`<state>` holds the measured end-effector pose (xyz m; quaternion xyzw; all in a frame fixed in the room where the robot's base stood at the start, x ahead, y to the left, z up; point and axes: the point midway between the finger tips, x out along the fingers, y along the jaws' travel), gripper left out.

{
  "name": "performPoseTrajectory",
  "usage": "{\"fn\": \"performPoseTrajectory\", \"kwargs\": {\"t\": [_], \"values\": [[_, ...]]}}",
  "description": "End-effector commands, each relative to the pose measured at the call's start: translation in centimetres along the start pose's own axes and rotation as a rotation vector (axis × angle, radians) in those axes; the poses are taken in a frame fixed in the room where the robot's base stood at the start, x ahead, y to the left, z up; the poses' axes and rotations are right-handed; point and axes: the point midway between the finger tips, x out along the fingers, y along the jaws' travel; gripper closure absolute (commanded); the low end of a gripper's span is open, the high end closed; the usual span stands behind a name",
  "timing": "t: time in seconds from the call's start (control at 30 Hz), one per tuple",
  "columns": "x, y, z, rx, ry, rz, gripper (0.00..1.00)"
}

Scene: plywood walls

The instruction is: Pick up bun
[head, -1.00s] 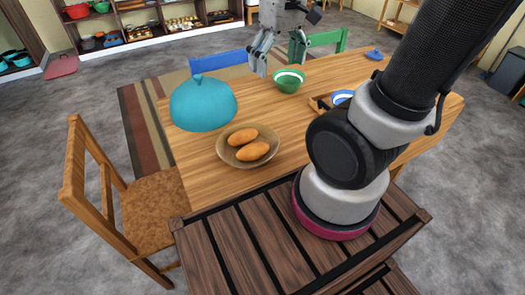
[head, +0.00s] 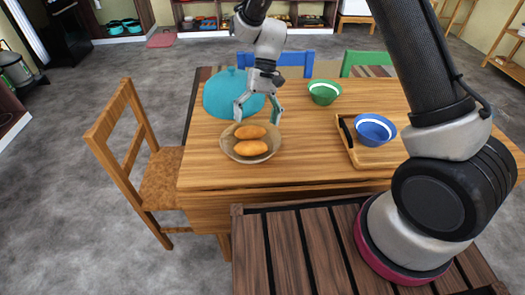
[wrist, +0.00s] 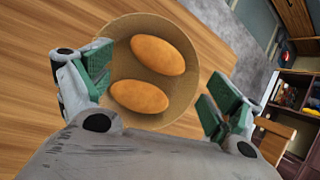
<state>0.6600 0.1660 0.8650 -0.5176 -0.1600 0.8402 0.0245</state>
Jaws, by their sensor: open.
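Two orange-brown buns lie side by side in a round wooden bowl (head: 233,152) on the table. The farther bun (head: 250,132) and the nearer bun (head: 250,150) both show in the head view. In the wrist view one bun (wrist: 158,55) is near the bowl's middle and the other bun (wrist: 139,96) is closer to the gripper. My gripper (head: 257,114) is open and empty, above the far side of the bowl. In the wrist view its green-padded fingers (wrist: 155,92) stand wide apart on either side of the buns. No contact with a bun is visible.
A teal dome lid (head: 222,98) stands behind the bowl, partly hidden by my gripper. A green bowl (head: 324,93) is to the right. A blue bowl (head: 375,129) sits on a wooden tray (head: 372,158). A wooden chair (head: 120,135) stands at the left.

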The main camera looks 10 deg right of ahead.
Motion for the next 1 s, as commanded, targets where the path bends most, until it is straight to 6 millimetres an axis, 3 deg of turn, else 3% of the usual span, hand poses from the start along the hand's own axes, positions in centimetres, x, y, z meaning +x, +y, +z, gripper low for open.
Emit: {"fn": "performPoseTrajectory", "kwargs": {"t": [0.5, 0.77, 0.8, 1.0], "values": [[7.0, 0.3, 0.1, -0.001, -0.008, 0.001, 0.09], [7.5, 0.2, 0.1, -0.001, -0.005, 0.001, 0.09], [7.5, 0.2, 0.1, -0.001, -0.005, 0.001, 0.11], [7.5, 0.2, 0.1, -0.001, -0.005, 0.001, 0.44]]}}
